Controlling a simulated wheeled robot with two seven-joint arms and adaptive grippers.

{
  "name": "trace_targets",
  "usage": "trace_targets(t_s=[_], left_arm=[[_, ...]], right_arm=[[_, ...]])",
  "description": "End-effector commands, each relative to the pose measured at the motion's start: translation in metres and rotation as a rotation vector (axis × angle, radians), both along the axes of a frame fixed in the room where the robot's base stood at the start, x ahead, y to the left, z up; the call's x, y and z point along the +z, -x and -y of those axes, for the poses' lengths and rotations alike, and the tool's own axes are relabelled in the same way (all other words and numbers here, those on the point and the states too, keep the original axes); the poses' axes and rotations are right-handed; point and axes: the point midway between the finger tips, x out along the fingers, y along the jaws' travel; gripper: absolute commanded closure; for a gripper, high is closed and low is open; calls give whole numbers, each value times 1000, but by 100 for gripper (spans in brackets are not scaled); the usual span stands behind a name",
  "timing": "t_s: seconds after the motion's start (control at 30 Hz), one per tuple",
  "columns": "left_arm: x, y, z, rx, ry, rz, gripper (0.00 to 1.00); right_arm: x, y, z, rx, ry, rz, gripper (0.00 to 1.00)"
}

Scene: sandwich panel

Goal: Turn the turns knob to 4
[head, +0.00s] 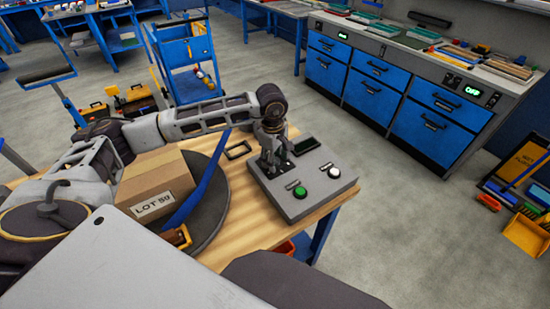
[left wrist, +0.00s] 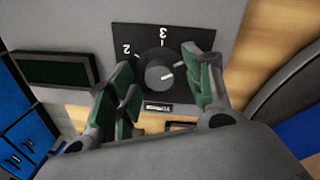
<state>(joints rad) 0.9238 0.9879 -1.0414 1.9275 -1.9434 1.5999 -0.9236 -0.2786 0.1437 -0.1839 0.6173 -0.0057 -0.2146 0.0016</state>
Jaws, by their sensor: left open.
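The turns knob (left wrist: 158,74) is a round dark knob on a black dial plate (left wrist: 142,38) on the grey control panel (head: 312,193). The dial shows 2 at the left and 3 at the top. No 4 is readable, and a green finger covers part of the right side. A short white mark on the knob points right. My left gripper (left wrist: 164,77) is open, with one finger on each side of the knob. Contact cannot be told. In the head view my left gripper (head: 270,150) covers the knob. My right gripper is not in view.
The panel has a dark display (head: 305,145), a green button (head: 299,192) and a white button (head: 334,172). A box marked LOT 50 (head: 155,185) stands left on a dark round plate (head: 215,225). Blue drawers (head: 375,95) stand beyond open floor.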

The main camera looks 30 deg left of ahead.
Motion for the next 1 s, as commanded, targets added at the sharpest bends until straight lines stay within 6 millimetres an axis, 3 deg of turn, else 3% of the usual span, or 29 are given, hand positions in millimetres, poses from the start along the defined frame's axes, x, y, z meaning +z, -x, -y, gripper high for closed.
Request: trace_targets(t_s=[0.33, 1.0], left_arm=[[20, 1, 0, -1, 0, 2, 49], [110, 7, -1, 0, 1, 2, 49]], right_arm=[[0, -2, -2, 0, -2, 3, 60], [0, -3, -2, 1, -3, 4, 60]])
